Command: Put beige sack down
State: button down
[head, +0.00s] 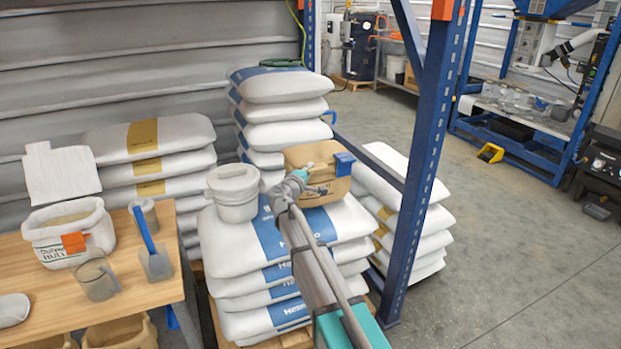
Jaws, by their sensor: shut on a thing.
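The beige sack (309,153) is at the middle of the head view, with a blue patch or clip at its right side. My gripper (316,180) reaches it from the front and is shut on it. The arm's end covers part of the sack's front left. The sack's lower edge appears at or just above the top of a stack of white sacks with blue bands (262,236). I cannot tell whether it touches them.
A white lidded bucket (233,196) stands on the stack, close left of the beige sack. A blue rack post (418,180) rises to the right. A wooden table (40,300) with a white open bag (68,240), a jug and a scoop is at left. More white sacks stand behind.

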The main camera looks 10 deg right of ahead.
jog(key=shift+f+b, duration=0.4)
jog(key=shift+f, duration=0.25)
jog(key=c, duration=0.6)
grip_release()
jog(key=shift+c, duration=0.2)
jog(key=v, duration=1.2)
